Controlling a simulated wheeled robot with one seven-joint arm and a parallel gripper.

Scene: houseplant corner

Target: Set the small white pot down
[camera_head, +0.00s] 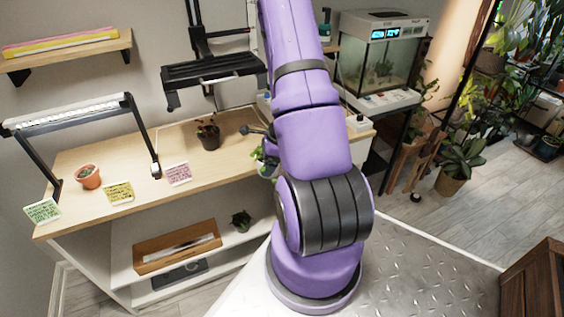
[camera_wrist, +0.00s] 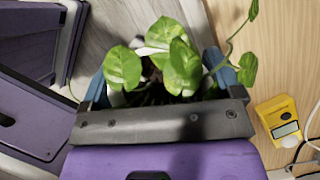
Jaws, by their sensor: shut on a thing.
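The small white pot (camera_wrist: 117,98) is mostly hidden in the wrist view by its leafy green plant (camera_wrist: 180,65); only pale bits of it show. My gripper (camera_wrist: 160,78) is shut on it, with a blue finger on each side. In the head view the plant and part of the pot (camera_head: 267,168) show at the right part of the wooden bench's front edge, beside my purple arm. My arm hides most of my gripper there. I cannot tell whether the pot touches a surface; pale floor boards show beyond it in the wrist view.
The wooden bench (camera_head: 120,165) holds a terracotta pot (camera_head: 87,177), a dark pot (camera_head: 208,134) and several note cards (camera_head: 119,192). A yellow meter (camera_wrist: 277,117) and white cables lie on the wood at right. A lower shelf (camera_head: 240,240) holds a wooden tray (camera_head: 176,247) and a small plant (camera_head: 241,221).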

